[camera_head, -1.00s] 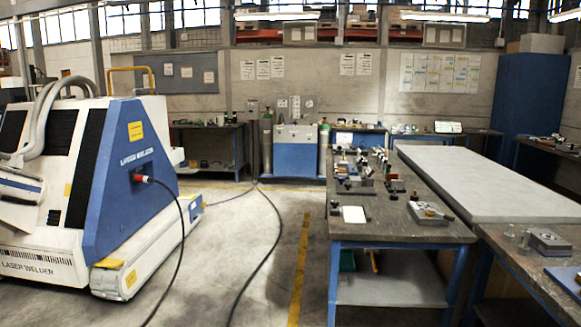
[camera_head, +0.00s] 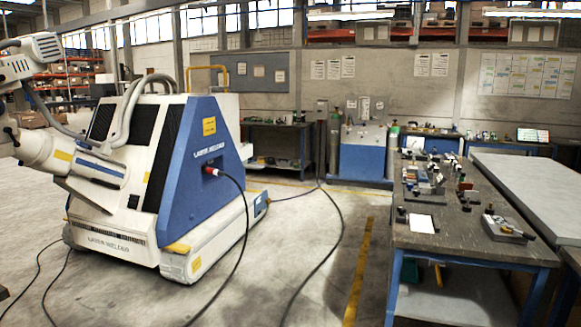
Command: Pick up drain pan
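I cannot make out a drain pan for sure in the head view. A grey-topped workbench (camera_head: 455,238) with blue legs stands at the right and carries several small tools and fixtures. A white flat item (camera_head: 422,223) lies near its front left corner. A small dark fixture block (camera_head: 505,229) sits near its right side. The lower shelf (camera_head: 455,297) shows partly, with small items at its back. Neither of my grippers is in view.
A large white and blue laser welder (camera_head: 190,165) fills the left side. Dark cables (camera_head: 335,235) run across the concrete floor. Floor is open between the welder and the workbench, with a yellow line (camera_head: 357,275). A pale flat-topped table (camera_head: 530,190) stands right of the bench.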

